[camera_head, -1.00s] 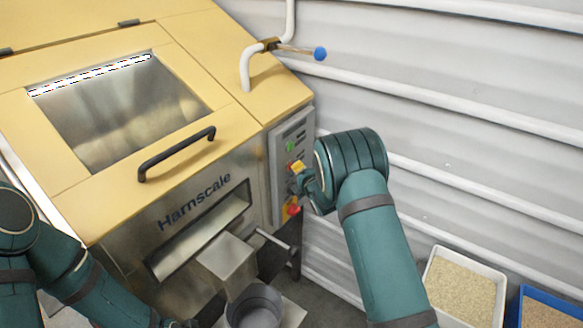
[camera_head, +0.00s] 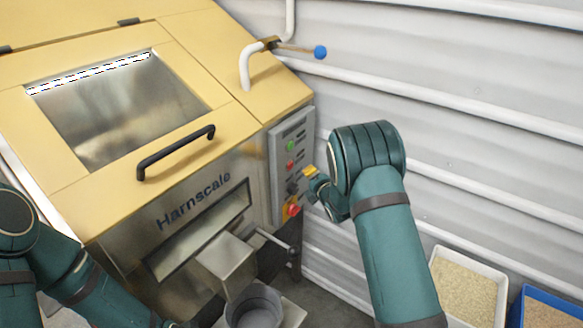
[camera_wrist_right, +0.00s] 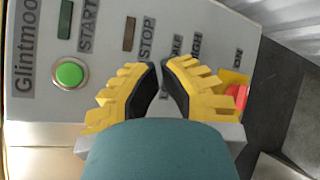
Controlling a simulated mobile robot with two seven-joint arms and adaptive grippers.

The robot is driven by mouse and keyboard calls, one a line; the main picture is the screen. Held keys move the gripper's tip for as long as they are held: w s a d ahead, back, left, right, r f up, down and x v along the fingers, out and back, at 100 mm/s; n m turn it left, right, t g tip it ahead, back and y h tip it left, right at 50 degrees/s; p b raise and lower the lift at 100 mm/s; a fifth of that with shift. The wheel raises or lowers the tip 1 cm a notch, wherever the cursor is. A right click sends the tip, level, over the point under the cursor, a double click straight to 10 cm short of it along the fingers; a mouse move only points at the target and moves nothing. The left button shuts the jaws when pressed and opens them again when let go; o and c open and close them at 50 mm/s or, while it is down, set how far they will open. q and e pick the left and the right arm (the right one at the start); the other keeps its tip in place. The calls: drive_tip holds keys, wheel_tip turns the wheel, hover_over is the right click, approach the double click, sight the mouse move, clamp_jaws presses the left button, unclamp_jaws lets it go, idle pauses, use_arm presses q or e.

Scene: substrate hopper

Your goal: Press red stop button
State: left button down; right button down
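The red stop button (camera_head: 291,165) sits below the green start button (camera_head: 291,146) on the grey control panel (camera_head: 277,160) at the machine's right side. In the right wrist view the green button (camera_wrist_right: 70,73) and the STOP label show; the red stop button is hidden behind a finger. My right gripper (camera_head: 311,172) is in front of the panel, to the right of and slightly below the red button, apart from it. In the wrist view my right gripper (camera_wrist_right: 160,64) has its yellow fingertips nearly together, with nothing between them. My left arm enters at lower left; its gripper cannot be made out.
A red knob on a yellow plate (camera_head: 291,210) is lower on the panel, also in the wrist view (camera_wrist_right: 236,97). A metal spout (camera_head: 225,265) and grey container (camera_head: 254,306) stand below. A corrugated wall (camera_head: 450,130) is at right; a white grain tray (camera_head: 433,262) is lower right.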

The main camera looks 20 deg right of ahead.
drive_tip(key=shift+s+d, duration=0.65)
drive_tip(key=shift+s, duration=0.15)
drive_tip(key=s+a+f+m+g, duration=0.3)
drive_tip(key=s+f+m, duration=0.4)
drive_tip(key=s+a+f+m+g, duration=0.2)
drive_tip(key=s+f+m+g, duration=0.1)
drive_tip(key=s+f+m, duration=0.4)
drive_tip(key=s+a+f+m+g+y, duration=0.1)
drive_tip(key=s+a+m+g, duration=0.3)
drive_tip(key=s, duration=0.7)
drive_tip(key=s+a+f+m+g+y, duration=0.1)
drive_tip(key=s+a+f+m+g, duration=0.1)
drive_tip(key=s+a+m+g, duration=0.2)
drive_tip(key=s+a+m, duration=0.3)
drive_tip(key=s+m, duration=0.1)
drive_tip(key=s, duration=0.3)
drive_tip(key=shift+s+a+f+m+y, duration=0.25)
drive_tip(key=shift+s+a+m+y, duration=0.05)
drive_tip(key=shift+s+a, duration=0.1)
drive_tip(key=shift+d, duration=0.1)
